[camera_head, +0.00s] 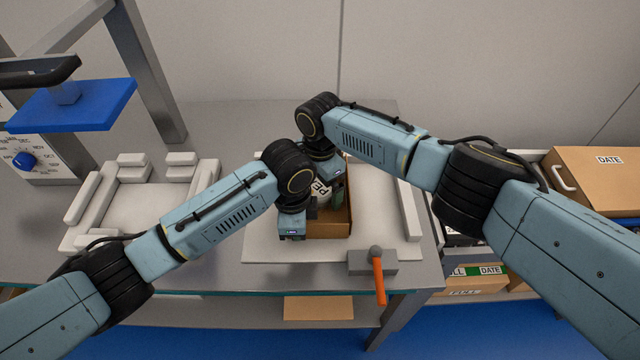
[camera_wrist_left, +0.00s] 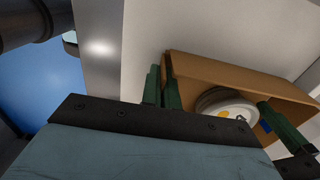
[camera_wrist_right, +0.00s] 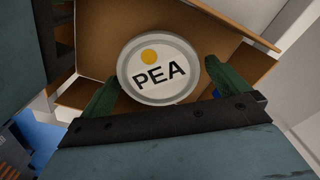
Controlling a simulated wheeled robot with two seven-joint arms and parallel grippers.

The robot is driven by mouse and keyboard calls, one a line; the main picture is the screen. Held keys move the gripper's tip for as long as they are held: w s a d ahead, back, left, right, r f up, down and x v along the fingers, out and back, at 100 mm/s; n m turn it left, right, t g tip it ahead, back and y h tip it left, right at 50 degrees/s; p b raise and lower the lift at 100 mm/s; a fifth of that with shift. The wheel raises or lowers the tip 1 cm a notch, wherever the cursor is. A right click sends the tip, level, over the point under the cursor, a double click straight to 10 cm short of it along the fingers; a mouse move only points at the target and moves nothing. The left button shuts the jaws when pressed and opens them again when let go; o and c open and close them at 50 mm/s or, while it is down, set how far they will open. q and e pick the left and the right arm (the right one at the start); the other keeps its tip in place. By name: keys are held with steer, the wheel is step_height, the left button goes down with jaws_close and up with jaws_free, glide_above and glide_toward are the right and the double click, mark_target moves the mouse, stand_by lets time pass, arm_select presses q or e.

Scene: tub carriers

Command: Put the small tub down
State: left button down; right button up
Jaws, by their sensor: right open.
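The small tub has a round white lid marked PEA with a yellow dot. It sits inside an open cardboard box in the right wrist view (camera_wrist_right: 160,72); part of its lid shows in the head view (camera_head: 319,192). My right gripper (camera_wrist_right: 165,88) is open, with one green finger on each side of the tub. The cardboard box (camera_head: 328,230) stands on the pale board at the table's middle. My left gripper (camera_wrist_left: 162,86) has its two fingers close together on either side of the box wall (camera_wrist_left: 205,70). The tub's base is hidden.
An orange-handled clamp (camera_head: 378,270) is at the board's front right. A white fixture with raised blocks (camera_head: 140,205) lies to the left, below a blue plate (camera_head: 72,104). Cardboard cartons (camera_head: 600,180) stand on the right. My arms cover much of the middle.

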mark_target(320, 184)
step_height(320, 184, up, 11)
steer(key=shift+r, duration=0.2)
arm_select(q)
steer(key=c, duration=1.6)
jaws_free()
step_height(320, 184, up, 12)
